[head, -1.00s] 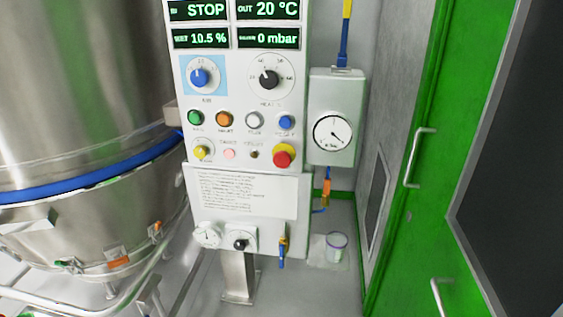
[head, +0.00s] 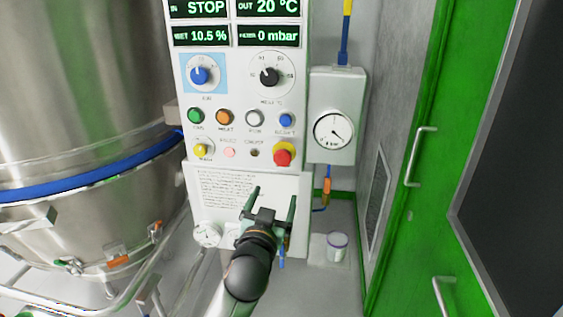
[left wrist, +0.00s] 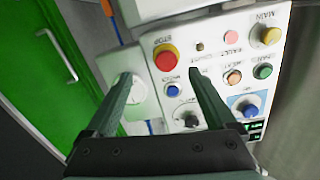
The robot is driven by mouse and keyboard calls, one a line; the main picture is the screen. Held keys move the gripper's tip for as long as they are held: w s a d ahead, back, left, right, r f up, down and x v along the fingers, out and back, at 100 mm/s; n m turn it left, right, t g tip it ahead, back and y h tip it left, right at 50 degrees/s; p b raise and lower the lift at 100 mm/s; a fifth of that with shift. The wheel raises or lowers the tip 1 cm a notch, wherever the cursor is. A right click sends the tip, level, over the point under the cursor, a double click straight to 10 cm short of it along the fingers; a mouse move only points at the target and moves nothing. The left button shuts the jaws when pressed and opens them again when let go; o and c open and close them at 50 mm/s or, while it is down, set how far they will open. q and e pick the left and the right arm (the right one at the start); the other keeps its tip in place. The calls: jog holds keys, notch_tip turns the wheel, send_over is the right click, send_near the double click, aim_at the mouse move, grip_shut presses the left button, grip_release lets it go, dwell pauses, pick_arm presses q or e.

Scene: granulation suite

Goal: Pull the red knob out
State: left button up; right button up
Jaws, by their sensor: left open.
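The red knob (head: 282,157) is a round mushroom button on a yellow collar, at the lower right of the white control panel. It also shows in the left wrist view (left wrist: 165,59), upper middle, beyond the fingers. My left gripper (head: 273,199) is open and empty in front of the panel's lower text plate, below the knob in the head view. Its two fingers (left wrist: 161,90) are spread apart in the left wrist view, and nothing is between them. The knob is clear of both fingers. My right gripper is not in view.
Blue, white, orange and green buttons (head: 225,117) sit above the knob, with dials higher up. A gauge box (head: 334,132) stands right of the panel. A steel vessel (head: 80,90) is at left, a green door (head: 420,200) at right. A small tub (head: 337,247) is on the floor.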

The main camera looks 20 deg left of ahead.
aim_at(282, 159)
pick_arm(q)
jog(key=w+a, duration=0.1)
jog(key=w, duration=0.3)
jog(key=w+a+r, duration=0.1)
jog(key=w, duration=0.3)
jog(key=w+a+r+p, duration=0.1)
jog(key=w, duration=0.3)
jog(key=shift+w+r, duration=0.15)
jog(key=shift+w, duration=0.2)
grip_shut()
dwell(0.5)
